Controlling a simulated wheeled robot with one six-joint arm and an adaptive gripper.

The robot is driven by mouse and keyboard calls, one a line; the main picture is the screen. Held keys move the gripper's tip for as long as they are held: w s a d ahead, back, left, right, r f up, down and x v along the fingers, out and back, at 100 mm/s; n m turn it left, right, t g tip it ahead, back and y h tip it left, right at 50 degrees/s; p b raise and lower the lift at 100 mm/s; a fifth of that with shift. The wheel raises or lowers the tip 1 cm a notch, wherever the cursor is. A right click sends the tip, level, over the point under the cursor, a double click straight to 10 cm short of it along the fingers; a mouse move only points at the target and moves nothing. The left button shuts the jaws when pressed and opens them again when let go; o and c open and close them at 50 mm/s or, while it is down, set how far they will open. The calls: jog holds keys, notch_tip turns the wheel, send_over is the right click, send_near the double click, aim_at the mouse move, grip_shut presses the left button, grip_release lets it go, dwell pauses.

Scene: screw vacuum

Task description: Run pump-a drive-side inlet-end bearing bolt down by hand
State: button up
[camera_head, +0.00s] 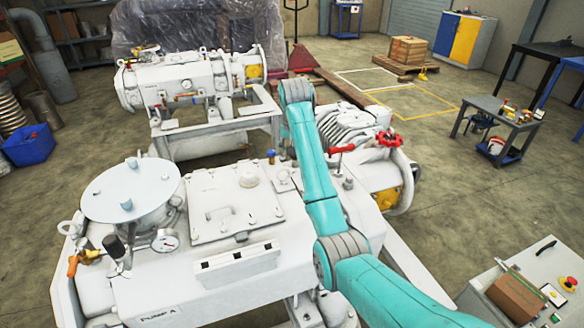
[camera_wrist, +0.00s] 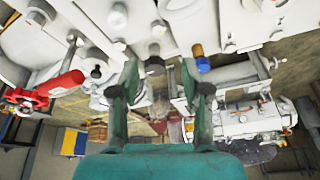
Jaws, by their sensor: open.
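Pump A (camera_head: 140,290), a large white machine with its name on a front label, fills the foreground of the head view. My teal arm reaches over its right part, and my gripper cannot be made out there. In the wrist view my gripper (camera_wrist: 160,80) is open, its two dark fingers apart against the white pump casing (camera_wrist: 80,18). A grey bolt-like cylinder (camera_wrist: 155,64) shows between the fingertips, seemingly untouched by either. Whether it is the drive-side inlet-end bearing bolt, and how deep it sits, I cannot tell.
A red valve handle (camera_head: 388,140) stands right of my arm; it also shows in the wrist view (camera_wrist: 62,85). A blue-topped fitting (camera_wrist: 201,60) stands close right of the fingers. A second white pump (camera_head: 190,80) is behind. Open floor (camera_head: 480,190) lies to the right.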

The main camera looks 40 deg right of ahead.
aim_at(293, 171)
jog(key=f, duration=0.3)
jog(key=w+d+f+n, duration=0.1)
jog(key=f, duration=0.2)
jog(key=w+f+n, duration=0.1)
jog(key=f, duration=0.2)
jog(key=shift+w+d+f+t, duration=0.1)
jog(key=shift+d+f+t, duration=0.25)
jog(key=shift+d+t, duration=0.05)
grip_shut()
